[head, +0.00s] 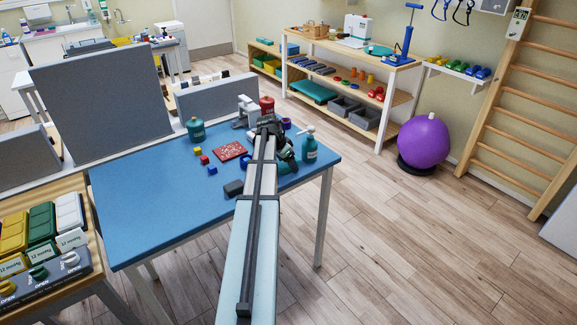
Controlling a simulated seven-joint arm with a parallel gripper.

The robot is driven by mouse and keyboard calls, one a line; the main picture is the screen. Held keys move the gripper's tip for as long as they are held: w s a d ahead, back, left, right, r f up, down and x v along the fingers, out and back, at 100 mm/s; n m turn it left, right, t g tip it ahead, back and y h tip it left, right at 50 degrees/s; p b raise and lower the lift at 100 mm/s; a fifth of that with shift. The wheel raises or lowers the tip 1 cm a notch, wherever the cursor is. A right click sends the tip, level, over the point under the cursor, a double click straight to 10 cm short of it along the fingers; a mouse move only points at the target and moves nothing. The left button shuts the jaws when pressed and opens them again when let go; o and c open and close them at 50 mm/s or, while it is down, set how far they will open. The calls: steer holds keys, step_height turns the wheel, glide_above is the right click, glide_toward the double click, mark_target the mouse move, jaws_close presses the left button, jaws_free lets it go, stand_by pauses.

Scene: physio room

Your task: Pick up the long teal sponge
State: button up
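I cannot clearly make out a long teal sponge on the blue table (130,215). A dark green item (287,166) lies by the right side of my arm's far end. It is small and partly covered, so I cannot tell whether it is the sponge. My gripper (270,127) is at the far end of the arm, over the table's back right part. Its fingers are too small and dark to tell open from shut, or whether they hold anything. The arm hides a strip of the table beneath it.
A teal pump bottle (310,147) stands right of my gripper, a red container (267,106) behind it. Left of the arm are a teal jar (196,130), a red patterned card (229,151), small cubes and a dark block (234,188). The table's front left is clear.

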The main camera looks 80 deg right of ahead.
steer(key=shift+f, duration=0.1)
stand_by(0.3)
steer(key=c, duration=1)
